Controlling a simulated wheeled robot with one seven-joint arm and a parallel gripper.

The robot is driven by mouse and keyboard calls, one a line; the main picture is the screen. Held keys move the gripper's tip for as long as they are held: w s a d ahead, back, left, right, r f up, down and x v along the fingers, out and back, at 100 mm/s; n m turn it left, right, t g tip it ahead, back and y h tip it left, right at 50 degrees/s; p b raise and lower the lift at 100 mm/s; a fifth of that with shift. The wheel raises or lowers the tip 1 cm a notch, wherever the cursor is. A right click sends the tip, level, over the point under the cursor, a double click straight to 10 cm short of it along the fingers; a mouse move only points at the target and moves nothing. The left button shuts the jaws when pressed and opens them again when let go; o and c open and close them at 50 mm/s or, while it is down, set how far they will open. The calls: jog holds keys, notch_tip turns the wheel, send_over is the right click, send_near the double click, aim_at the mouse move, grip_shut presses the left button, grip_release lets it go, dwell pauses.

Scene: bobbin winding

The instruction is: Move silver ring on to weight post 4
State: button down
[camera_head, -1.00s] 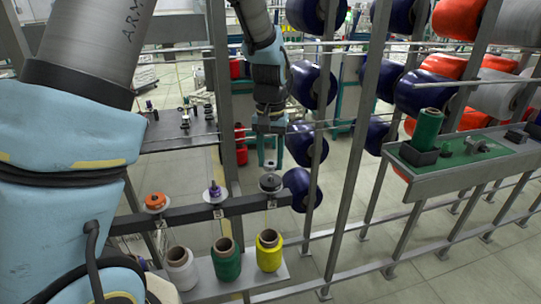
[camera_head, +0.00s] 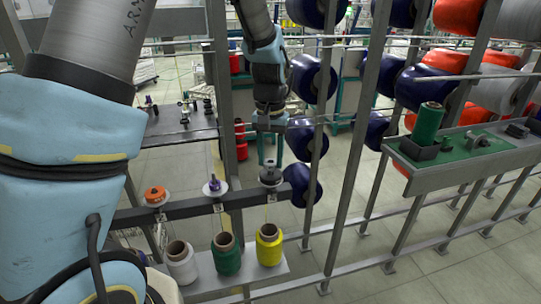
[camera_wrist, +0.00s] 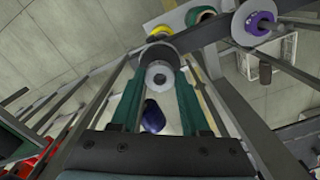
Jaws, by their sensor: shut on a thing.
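A silver-grey ring (camera_head: 270,173) is at the right end of the dark bar (camera_head: 180,209) in the head view. A pale disc shows under it. My gripper (camera_head: 270,153) reaches down over it. In the wrist view the two green fingers of my gripper (camera_wrist: 158,90) close on the sides of the silver ring (camera_wrist: 158,75), whose pale centre shows. The head view is too coarse to tell whether the ring is clear of the post there. A purple-topped post (camera_head: 214,187) and an orange ring (camera_head: 155,194) stand farther left on the bar. No post number is readable.
White (camera_head: 180,263), green (camera_head: 226,255) and yellow (camera_head: 269,245) yarn cones stand on a shelf below the bar. Metal uprights and large blue spools are close to the right of my gripper. A green-topped shelf (camera_head: 430,178) is at the right.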

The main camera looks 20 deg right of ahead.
jog(key=shift+f+b, duration=0.5)
jog(key=shift+f, duration=0.5)
jog(key=shift+c, duration=1.5)
grip_release()
notch_tip(320, 180, up, 11)
jog(key=b, duration=0.3)
jog(key=w+a+f+n, duration=0.1)
jog(key=a+f+n, duration=0.1)
jog(key=a, duration=0.7)
jog(key=w+a+f+n, duration=0.1)
jog(key=a+f, duration=0.2)
jog(key=a, duration=0.6)
jog(key=s+a+f+n, duration=0.1)
jog(key=s+a+f, duration=0.1)
jog(key=a, duration=0.4)
jog(key=s+a+f+n+t, duration=0.1)
jog(key=s+a+n, duration=0.1)
jog(key=s+a, duration=0.2)
jog(key=shift+a+f+t, duration=0.3)
jog(key=shift+a+f, duration=0.05)
jog(key=shift+a, duration=0.7)
